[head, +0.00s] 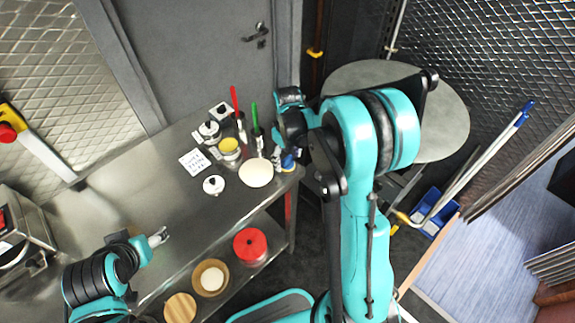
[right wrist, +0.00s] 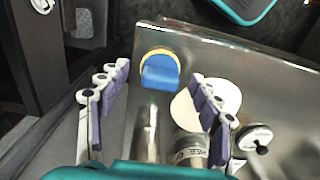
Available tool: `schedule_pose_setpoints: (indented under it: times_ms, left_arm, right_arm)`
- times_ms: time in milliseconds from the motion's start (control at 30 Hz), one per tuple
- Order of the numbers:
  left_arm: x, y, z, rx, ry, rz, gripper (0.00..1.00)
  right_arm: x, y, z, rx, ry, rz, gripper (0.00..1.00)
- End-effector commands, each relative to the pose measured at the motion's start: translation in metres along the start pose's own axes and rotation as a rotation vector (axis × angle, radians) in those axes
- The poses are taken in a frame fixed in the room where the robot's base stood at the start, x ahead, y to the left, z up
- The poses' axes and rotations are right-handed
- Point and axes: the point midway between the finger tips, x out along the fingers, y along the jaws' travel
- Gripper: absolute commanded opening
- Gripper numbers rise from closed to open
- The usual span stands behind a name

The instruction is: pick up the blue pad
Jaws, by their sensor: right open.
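The blue pad (right wrist: 160,73) has a yellow rim or backing and lies near the edge of the steel counter in the right wrist view. In the head view the blue pad (head: 289,161) is small and partly covered by my right gripper (head: 280,155). In the right wrist view my right gripper (right wrist: 159,84) is open, with its purple-padded fingers apart on either side of the pad and nothing between them gripped. My left gripper (head: 158,237) is over the left part of the counter, apart from the pad; its jaw opening is too small to judge.
Beside the pad are a pale round disc (head: 256,173) and metal cups holding red (head: 235,100) and green (head: 254,115) handled tools. A yellow-topped jar (head: 229,146), white-lidded pots and a note card (head: 194,162) stand close. The counter's left middle is clear.

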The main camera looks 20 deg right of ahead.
Motion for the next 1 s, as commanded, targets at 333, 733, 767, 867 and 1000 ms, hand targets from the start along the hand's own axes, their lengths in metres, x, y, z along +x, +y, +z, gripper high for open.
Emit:
schedule_pose_setpoints:
  times_ms: [333,733,767,867,1000]
  left_arm:
    - [0.001,0.0,0.001,0.0,0.0,0.0,0.64]
    - [0.001,0.0,0.001,0.0,0.0,0.0,0.64]
    - [0.001,0.0,0.001,0.0,0.0,0.0,0.64]
    - [0.001,0.0,0.0,0.0,0.0,0.0,0.64]
    - [-0.003,0.0,-0.002,0.0,0.0,0.0,0.64]
  right_arm:
    - [0.007,0.0,0.0,0.0,0.0,0.0,0.57]
    - [0.007,0.0,0.0,0.0,0.0,0.0,0.06]
    - [0.006,0.0,0.0,0.0,0.0,0.0,0.06]
    - [0.004,0.0,0.0,0.0,0.0,0.0,0.06]
    - [-0.006,0.0,0.0,0.0,0.0,0.0,0.06]
